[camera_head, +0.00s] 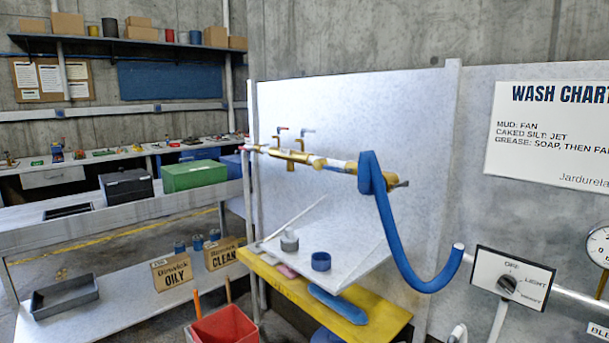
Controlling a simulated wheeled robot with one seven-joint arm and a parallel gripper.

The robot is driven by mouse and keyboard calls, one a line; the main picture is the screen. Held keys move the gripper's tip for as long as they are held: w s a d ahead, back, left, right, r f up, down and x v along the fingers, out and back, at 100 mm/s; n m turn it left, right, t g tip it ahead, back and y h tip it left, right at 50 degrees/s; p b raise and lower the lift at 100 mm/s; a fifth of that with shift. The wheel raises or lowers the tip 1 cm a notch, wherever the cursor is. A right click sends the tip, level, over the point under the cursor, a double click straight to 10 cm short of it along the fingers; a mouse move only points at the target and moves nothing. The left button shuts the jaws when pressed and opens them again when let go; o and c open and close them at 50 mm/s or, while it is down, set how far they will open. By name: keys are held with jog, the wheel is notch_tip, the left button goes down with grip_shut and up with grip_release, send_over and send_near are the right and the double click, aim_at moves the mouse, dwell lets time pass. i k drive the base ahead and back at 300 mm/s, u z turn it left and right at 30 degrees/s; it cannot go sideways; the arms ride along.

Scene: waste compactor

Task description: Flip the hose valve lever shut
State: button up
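A blue hose (399,243) hangs in a loop from the right end of a brass pipe assembly (298,157) on the pale wash panel. A small grey-brown handle-like piece (401,184) sticks out to the right behind the top of the hose. I cannot tell whether it is the hose valve lever or how it is set. Two small tap handles stand on top of the pipe further left, one red (282,128) and one blue-grey (307,131). My gripper is not in view.
Below the pipe is a sloped pale tray (345,262) with a blue ring (321,261) above a yellow shelf (372,325). A red bin (222,327) stands at the front. A switch box (512,278) and a gauge (600,246) are at the right.

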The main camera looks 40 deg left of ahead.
aim_at(345, 170)
jog(key=u, duration=1.45)
jog(key=k, duration=1.35)
jog(key=u, duration=0.1)
jog(key=i, duration=0.35)
jog(key=u, duration=0.7)
jog(key=i, duration=1.95)
jog(key=z, duration=0.7)
